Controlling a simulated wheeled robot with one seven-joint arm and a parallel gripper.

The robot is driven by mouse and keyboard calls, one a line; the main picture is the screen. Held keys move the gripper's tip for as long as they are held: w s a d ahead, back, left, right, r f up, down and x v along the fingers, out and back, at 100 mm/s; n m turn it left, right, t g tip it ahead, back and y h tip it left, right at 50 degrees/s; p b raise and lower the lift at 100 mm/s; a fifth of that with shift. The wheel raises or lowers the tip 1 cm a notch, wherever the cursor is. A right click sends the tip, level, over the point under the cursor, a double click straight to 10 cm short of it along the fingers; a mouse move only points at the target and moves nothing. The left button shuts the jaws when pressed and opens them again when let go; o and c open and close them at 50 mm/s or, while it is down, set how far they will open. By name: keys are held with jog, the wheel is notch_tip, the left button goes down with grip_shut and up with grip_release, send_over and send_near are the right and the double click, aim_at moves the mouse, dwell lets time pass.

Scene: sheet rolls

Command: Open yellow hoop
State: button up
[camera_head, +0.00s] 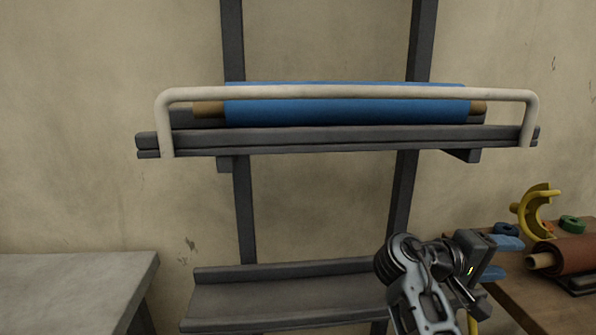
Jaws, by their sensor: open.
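The yellow hoop (536,213) is a thick curved band at the right, standing up above the back of the wooden table with its hollow side facing right. A small yellow knob sticks out on its left side. My gripper (506,257) is at the lower right, its two blue fingers spread apart with nothing seen between them. It is left of and below the hoop in the picture, apart from it. A red-brown roll (573,252) with a tan core lies on the table below the hoop. My arm hides part of the table's left side.
A blue roll (345,110) lies on the upper grey shelf (340,140) behind a white rail (350,92). A lower grey shelf (280,295) looks empty. A green ring (572,222) sits near the hoop. A grey table (70,285) stands at the left with a clear top.

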jog(key=s+a+f+n+t+y+p, duration=0.1)
jog(key=s+a+f+n+t+y, duration=0.2)
jog(key=f, duration=0.5)
jog(key=s+f+n+t+y, duration=0.1)
jog(key=s+f+n+t, duration=0.2)
jog(key=f, duration=0.4)
jog(key=s+a+f+t+y+p, duration=0.1)
jog(key=s+a+f+t+y, duration=0.2)
jog(key=s, duration=0.4)
jog(key=s+a+f+y, duration=0.3)
jog(key=s+a+f, duration=0.1)
jog(key=s, duration=0.3)
jog(key=s+a+r+m+t+y+p, duration=0.1)
jog(key=s+a+r+y, duration=0.15)
jog(key=s, duration=0.45)
jog(key=s+a+r+m+t+y, duration=0.1)
jog(key=s+a+r+y, duration=0.2)
jog(key=s, duration=0.4)
jog(key=s+a+r+m+t, duration=0.2)
jog(key=s+a+r+m, duration=0.1)
jog(key=s+r, duration=0.7)
notch_tip(320, 180, up, 3)
jog(key=shift+f+m+y+p, duration=0.15)
jog(key=shift+m+y+p, duration=0.2)
jog(key=shift+m+p, duration=0.15)
